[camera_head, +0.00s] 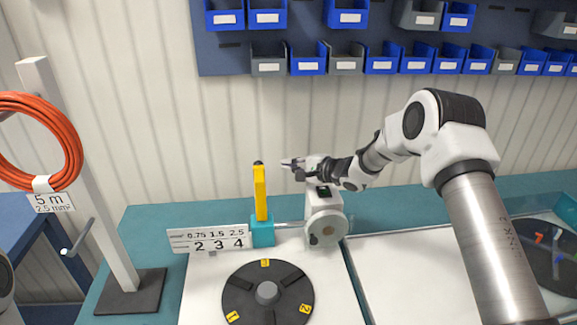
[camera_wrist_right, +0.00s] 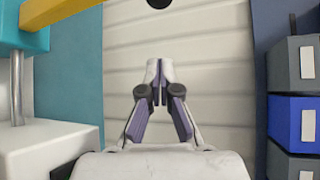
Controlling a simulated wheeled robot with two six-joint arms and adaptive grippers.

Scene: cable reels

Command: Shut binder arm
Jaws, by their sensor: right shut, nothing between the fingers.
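The yellow binder arm (camera_head: 260,192) stands upright on a teal block (camera_head: 262,231) in the head view. In the right wrist view the yellow arm (camera_wrist_right: 60,8) runs along the top left, beside the teal block (camera_wrist_right: 25,30). A dark round knob (camera_wrist_right: 158,3) is cut off at the top edge there. My right gripper (camera_head: 290,164) is beside the upper part of the yellow arm, to its right in the head view. Its fingers (camera_wrist_right: 158,82) are shut together and empty, with a visible gap to the yellow arm. My left gripper is not in view.
A white machine with a round grey disc (camera_head: 327,229) stands right of the teal block. A numbered dark turntable (camera_head: 267,292) lies in front. A length scale (camera_head: 208,241) is at left. An orange cable coil (camera_head: 72,150) hangs on a post. Bins (camera_head: 382,58) line the wall.

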